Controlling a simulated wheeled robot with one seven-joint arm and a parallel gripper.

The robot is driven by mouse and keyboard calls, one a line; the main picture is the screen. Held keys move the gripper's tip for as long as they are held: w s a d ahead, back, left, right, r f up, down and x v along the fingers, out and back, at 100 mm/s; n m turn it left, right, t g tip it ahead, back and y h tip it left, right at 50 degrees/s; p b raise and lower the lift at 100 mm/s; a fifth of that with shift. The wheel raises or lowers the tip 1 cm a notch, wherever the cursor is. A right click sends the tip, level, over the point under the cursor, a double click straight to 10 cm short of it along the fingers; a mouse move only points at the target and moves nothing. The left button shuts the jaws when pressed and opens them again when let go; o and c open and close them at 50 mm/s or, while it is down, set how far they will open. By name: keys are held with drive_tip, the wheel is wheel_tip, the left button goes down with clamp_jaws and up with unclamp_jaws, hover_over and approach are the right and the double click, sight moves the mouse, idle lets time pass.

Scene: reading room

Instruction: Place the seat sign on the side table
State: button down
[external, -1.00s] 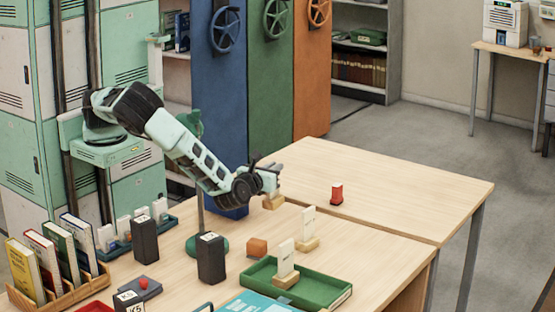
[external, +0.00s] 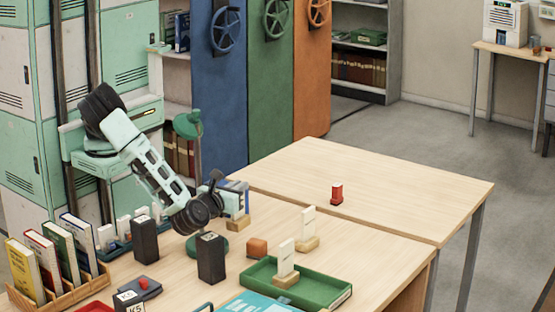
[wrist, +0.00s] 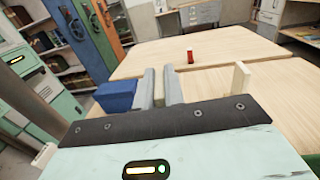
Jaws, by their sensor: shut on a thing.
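My gripper (external: 228,196) is shut on a seat sign, whose wooden base (external: 238,223) shows just below the fingers over the near desk. The sign's plate is mostly hidden by the fingers. I cannot tell whether the base touches the desk. The side table (external: 420,190) is the pale wooden table behind and right of the desk. A small red object (external: 337,194) stands on it, also seen in the wrist view (wrist: 190,57).
Another cream sign (external: 308,224) stands on the desk; one more (external: 286,258) stands in a green tray (external: 330,296). An orange block (external: 257,248), dark blocks (external: 211,258) and a book rack (external: 75,285) are nearby. A blue block (wrist: 115,96) is beside my fingers. Most of the side table is clear.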

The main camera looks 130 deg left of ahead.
wheel_tip(320, 180, up, 22)
drive_tip(key=w+a+f+n+g+b, duration=0.1)
drive_tip(key=a+b, duration=0.2)
drive_tip(key=a, duration=1.3)
drive_tip(key=w+a+f+n+g+b, duration=0.1)
drive_tip(key=a+f+g+b, duration=0.15)
drive_tip(key=a, duration=1.25)
drive_tip(key=s+a+r+g+b, duration=0.1)
drive_tip(key=s+a+b, duration=0.1)
drive_tip(key=s+a, duration=0.55)
drive_tip(key=s+a+r+n+h+b, duration=0.15)
drive_tip(key=s+a, duration=0.25)
drive_tip(key=a, duration=0.6)
drive_tip(key=s+a+g+b, duration=0.1)
drive_tip(key=s+a+b, duration=0.1)
drive_tip(key=s+a, duration=0.5)
wheel_tip(320, 180, down, 28)
drive_tip(key=w+a, duration=0.1)
drive_tip(key=a, duration=0.2)
drive_tip(key=shift+w+r, duration=0.15)
drive_tip(key=shift+w, duration=0.05)
